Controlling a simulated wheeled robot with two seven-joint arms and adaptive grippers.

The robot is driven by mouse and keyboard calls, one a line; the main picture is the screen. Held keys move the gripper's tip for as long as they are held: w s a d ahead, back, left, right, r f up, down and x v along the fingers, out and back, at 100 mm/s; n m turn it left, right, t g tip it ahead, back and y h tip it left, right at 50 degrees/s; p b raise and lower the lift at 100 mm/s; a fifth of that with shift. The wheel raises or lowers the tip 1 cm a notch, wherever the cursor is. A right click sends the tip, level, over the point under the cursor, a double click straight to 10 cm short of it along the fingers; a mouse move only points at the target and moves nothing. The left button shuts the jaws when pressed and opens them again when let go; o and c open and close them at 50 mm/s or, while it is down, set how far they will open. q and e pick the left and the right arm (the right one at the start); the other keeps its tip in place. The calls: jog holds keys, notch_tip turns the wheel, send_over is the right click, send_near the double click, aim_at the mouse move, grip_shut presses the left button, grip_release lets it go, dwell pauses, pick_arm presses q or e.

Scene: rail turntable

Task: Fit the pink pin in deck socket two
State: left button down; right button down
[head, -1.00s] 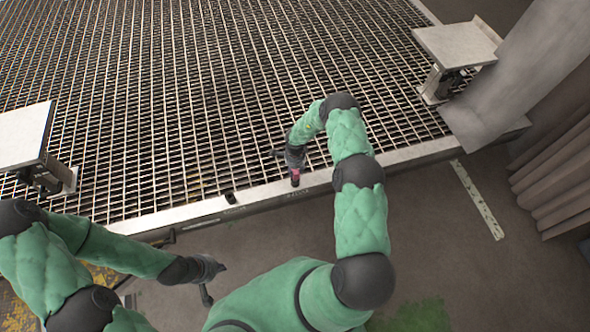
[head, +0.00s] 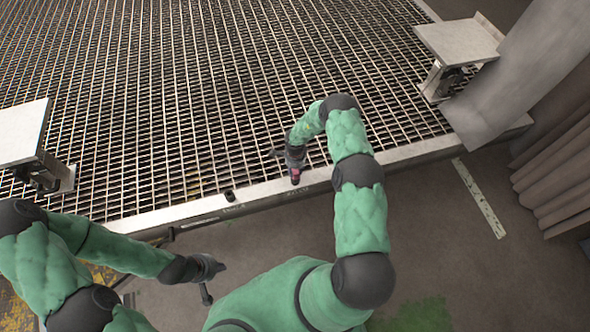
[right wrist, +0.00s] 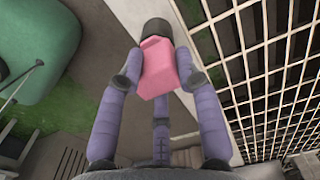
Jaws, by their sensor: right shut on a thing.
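My right gripper (head: 295,171) is shut on the pink pin (right wrist: 160,68), which also shows in the head view (head: 295,175). The pin's far end meets a dark round part (right wrist: 157,28) over the deck's pale edge strip. I cannot tell how deep the pin sits, or whether the dark part belongs to the pin or a socket. A dark socket (head: 230,196) shows in the strip to the left, with a small unreadable label. Another label lies below the pin. My left gripper (head: 214,283) has its fingers apart and is empty, low over the floor.
The grated deck (head: 220,90) fills the far side, with the pale edge strip (head: 400,155) along its front. Flat plates on brackets stand at the left (head: 22,130) and right (head: 458,42). A grey beam (head: 510,80) rises at the right. The floor in front is mostly clear.

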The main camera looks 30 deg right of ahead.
jog(key=shift+f, duration=0.15)
jog(key=c, duration=0.8)
grip_release()
notch_tip(320, 180, up, 12)
jog(key=shift+r, duration=0.1)
